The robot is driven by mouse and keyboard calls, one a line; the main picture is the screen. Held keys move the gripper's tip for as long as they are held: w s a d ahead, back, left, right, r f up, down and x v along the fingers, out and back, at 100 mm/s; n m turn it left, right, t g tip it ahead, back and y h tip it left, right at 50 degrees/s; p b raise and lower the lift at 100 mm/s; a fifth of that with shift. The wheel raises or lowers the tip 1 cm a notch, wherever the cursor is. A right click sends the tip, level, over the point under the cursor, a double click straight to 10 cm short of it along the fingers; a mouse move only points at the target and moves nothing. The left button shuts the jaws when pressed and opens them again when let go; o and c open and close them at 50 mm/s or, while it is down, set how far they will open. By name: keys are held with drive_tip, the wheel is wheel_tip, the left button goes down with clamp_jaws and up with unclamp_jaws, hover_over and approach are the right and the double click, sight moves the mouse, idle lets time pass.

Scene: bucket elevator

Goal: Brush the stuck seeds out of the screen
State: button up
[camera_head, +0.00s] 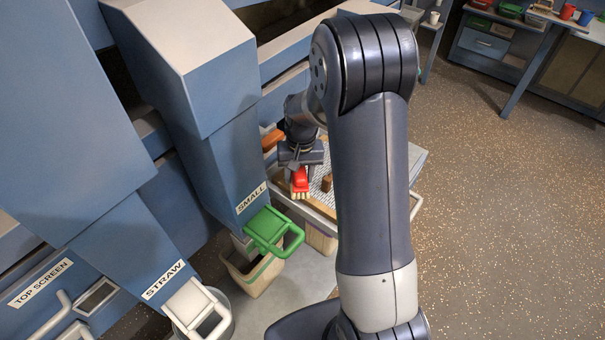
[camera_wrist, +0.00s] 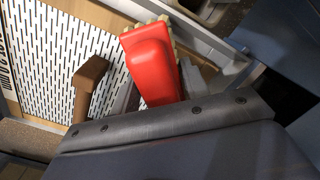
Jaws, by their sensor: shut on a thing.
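The red brush (camera_head: 300,180) has a rounded body and pale bristles at its lower end. My gripper (camera_head: 301,166) is shut on it, over the screen table. In the wrist view the red brush (camera_wrist: 150,65) sticks out beyond my dark gripper body, with bristles along its far edge. The screen (camera_wrist: 60,58) is a pale plate with rows of dark slots in a wooden frame; in the head view the screen (camera_head: 322,164) is partly hidden by my arm. A brown wooden block (camera_wrist: 88,88) stands on the screen. I cannot make out stuck seeds or whether the bristles touch the screen.
A green-handled lid or scoop (camera_head: 270,232) sits above a cream bin (camera_head: 250,272) under the blue SMALL chute (camera_head: 235,165). A STRAW chute (camera_head: 135,240) stands at left. A workbench (camera_head: 540,25) is at back right. Open floor (camera_head: 490,180) lies to the right.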

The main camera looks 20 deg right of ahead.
drive_tip(key=shift+w+d+f, duration=0.1)
drive_tip(key=shift+w+d, duration=0.45)
drive_tip(key=shift+d, duration=0.2)
drive_tip(key=shift+w+d, duration=0.5)
drive_tip(key=shift+d, duration=0.25)
drive_tip(key=shift+w+d+f, duration=0.15)
drive_tip(key=shift+w+d, duration=0.4)
drive_tip(key=shift+d, duration=0.25)
drive_tip(key=shift+w+d+f, duration=0.2)
drive_tip(key=shift+w+d, duration=0.35)
drive_tip(key=shift+d, duration=0.2)
drive_tip(key=shift+w+d+f, duration=0.15)
drive_tip(key=shift+w+d, duration=0.4)
drive_tip(key=shift+d, duration=0.25)
drive_tip(key=shift+w+d+f, duration=0.1)
drive_tip(key=shift+w+d, duration=0.6)
drive_tip(key=shift+d, duration=0.25)
drive_tip(key=shift+w+d+r, duration=0.1)
drive_tip(key=shift+w+d, duration=0.6)
drive_tip(key=shift+d, duration=0.2)
drive_tip(key=shift+w+d+f, duration=0.1)
drive_tip(key=shift+w+d, duration=0.6)
drive_tip(key=shift+d, duration=0.25)
